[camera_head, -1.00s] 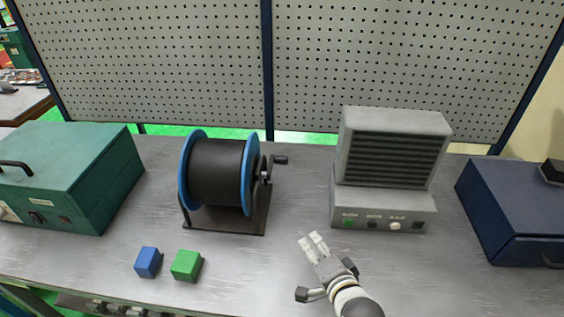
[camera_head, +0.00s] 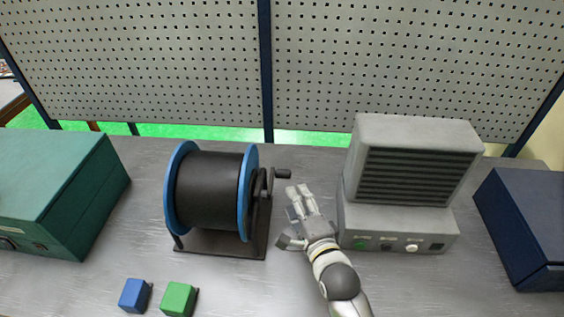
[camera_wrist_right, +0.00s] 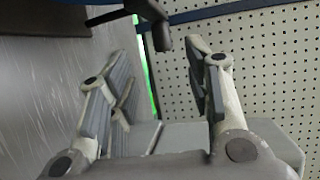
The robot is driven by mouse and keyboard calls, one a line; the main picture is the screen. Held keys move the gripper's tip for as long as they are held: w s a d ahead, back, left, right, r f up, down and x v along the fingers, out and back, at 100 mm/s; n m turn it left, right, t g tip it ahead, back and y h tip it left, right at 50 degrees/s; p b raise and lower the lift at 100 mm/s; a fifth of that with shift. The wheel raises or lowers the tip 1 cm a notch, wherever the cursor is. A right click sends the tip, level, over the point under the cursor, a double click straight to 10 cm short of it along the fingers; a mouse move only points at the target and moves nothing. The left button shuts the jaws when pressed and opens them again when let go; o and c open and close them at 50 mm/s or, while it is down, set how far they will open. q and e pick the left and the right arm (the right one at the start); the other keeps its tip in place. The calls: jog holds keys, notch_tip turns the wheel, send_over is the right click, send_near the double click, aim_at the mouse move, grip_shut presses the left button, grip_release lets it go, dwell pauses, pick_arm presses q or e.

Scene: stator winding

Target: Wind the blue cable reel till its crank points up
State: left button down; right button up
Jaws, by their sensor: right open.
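The cable reel (camera_head: 209,190) has blue flanges and a black drum, and stands on a dark frame at the left of the middle of the bench. Its black crank (camera_head: 281,174) is on the reel's right side, with the handle sticking out to the right. In the right wrist view the dark crank handle (camera_wrist_right: 162,36) shows at the top, ahead of the opening between the fingers. My right gripper (camera_head: 298,190) is open and empty, just right of and nearer than the crank handle, apart from it as far as I can tell. My left gripper is not in view.
A grey vented unit (camera_head: 400,235) with knobs stands close to the right of my right gripper. A green case (camera_head: 60,190) is at the left, a navy case (camera_head: 525,225) at the right. Blue (camera_head: 135,295) and green (camera_head: 179,299) cubes lie in front of the reel. A pegboard (camera_head: 400,60) stands behind.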

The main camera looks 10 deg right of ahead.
aim_at(285, 177)
jog(key=x, duration=0.1)
jog(key=p+x, duration=0.1)
jog(key=x, duration=0.3)
jog(key=shift+w+a+r+p, duration=0.15)
jog(key=shift+w+r+p, duration=0.05)
jog(key=shift+r+p, duration=0.1)
jog(key=x, duration=0.3)
jog(key=shift+f, duration=0.15)
jog(key=shift+p+x, duration=0.35)
jog(key=shift+x, duration=0.65)
jog(key=shift+w+f, duration=0.1)
jog(key=shift+w, duration=0.1)
jog(key=shift+c, duration=0.5)
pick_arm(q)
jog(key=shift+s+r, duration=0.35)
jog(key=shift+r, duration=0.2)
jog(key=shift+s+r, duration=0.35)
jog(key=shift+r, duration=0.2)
pick_arm(e)
grip_shut()
